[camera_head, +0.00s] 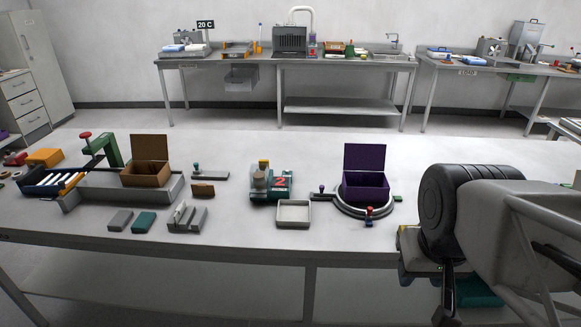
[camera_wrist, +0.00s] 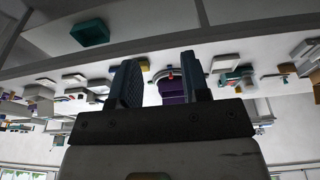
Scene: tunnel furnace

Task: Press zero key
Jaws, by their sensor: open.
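A teal device with a red figure 2 on it (camera_head: 275,183) stands mid-table, with a grey cylinder and an orange-capped item on top. It also appears upside down in the wrist view (camera_wrist: 238,77). No key marked zero can be made out in either view. My gripper (camera_wrist: 160,60) is open, its two dark fingers apart with nothing held between them. In the head view my arm covers the right end of the table and hides what lies behind it. My gripper is well to the right of the teal device.
An open purple box (camera_head: 366,187) stands on a ring-shaped fixture between the teal device and my arm. A shallow grey tray (camera_head: 293,213) lies in front of the device. An open brown box (camera_head: 147,174) stands farther left. Bare tabletop lies along the back.

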